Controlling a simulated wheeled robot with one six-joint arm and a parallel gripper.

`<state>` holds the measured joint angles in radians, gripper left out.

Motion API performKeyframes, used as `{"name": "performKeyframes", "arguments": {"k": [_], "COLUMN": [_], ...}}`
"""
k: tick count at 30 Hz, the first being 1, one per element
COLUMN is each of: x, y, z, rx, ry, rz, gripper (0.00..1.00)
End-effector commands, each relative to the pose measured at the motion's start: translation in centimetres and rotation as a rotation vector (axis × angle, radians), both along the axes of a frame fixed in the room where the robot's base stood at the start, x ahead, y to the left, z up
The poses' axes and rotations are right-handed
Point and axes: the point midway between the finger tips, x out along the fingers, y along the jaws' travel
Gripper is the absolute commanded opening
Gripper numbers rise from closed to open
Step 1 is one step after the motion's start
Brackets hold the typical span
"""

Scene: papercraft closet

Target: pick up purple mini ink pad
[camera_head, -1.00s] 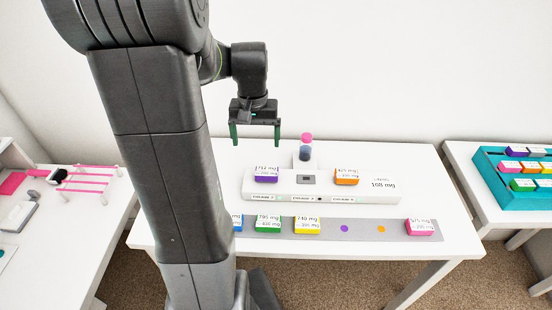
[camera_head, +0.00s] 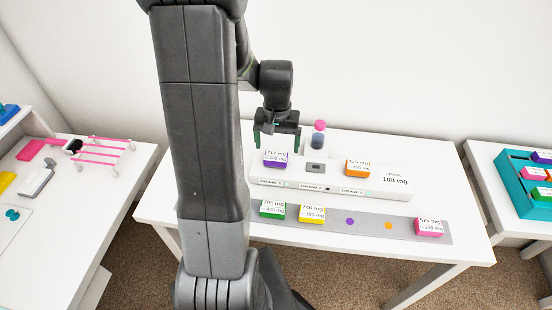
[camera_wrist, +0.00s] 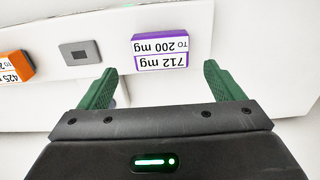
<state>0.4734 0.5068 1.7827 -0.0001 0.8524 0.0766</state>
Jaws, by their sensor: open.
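The purple mini ink pad (camera_head: 275,160) sits on the left part of the white raised stand (camera_head: 330,188) on the table. Its white label reads 712 mg in the wrist view, where the ink pad (camera_wrist: 160,48) lies just beyond and between the fingertips. My gripper (camera_head: 277,148) is open and empty, with its green fingers just above and behind the ink pad. The gripper also shows in the wrist view (camera_wrist: 160,88), with one finger on each side and a gap between them. The fingers do not touch the pad in the wrist view.
An orange pad (camera_head: 357,169) and a small grey square (camera_head: 315,168) share the stand. A pink-capped bottle (camera_head: 318,134) stands behind. A grey strip (camera_head: 365,223) in front holds green (camera_head: 271,209), yellow (camera_head: 312,214) and pink (camera_head: 428,227) pads.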

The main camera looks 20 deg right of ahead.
Motion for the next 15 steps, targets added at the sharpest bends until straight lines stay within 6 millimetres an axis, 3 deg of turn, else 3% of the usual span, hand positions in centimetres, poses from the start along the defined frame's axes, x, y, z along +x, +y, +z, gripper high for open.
{"name": "performKeyframes", "arguments": {"k": [6,15], "x": [0.1,0.1], "y": [0.2,0.1], "z": [-2.8,-3.4], "rx": [0.000,-0.002], "ry": [0.002,-0.003], "rz": [0.001,0.001], "gripper": [0.87,0.87]}}
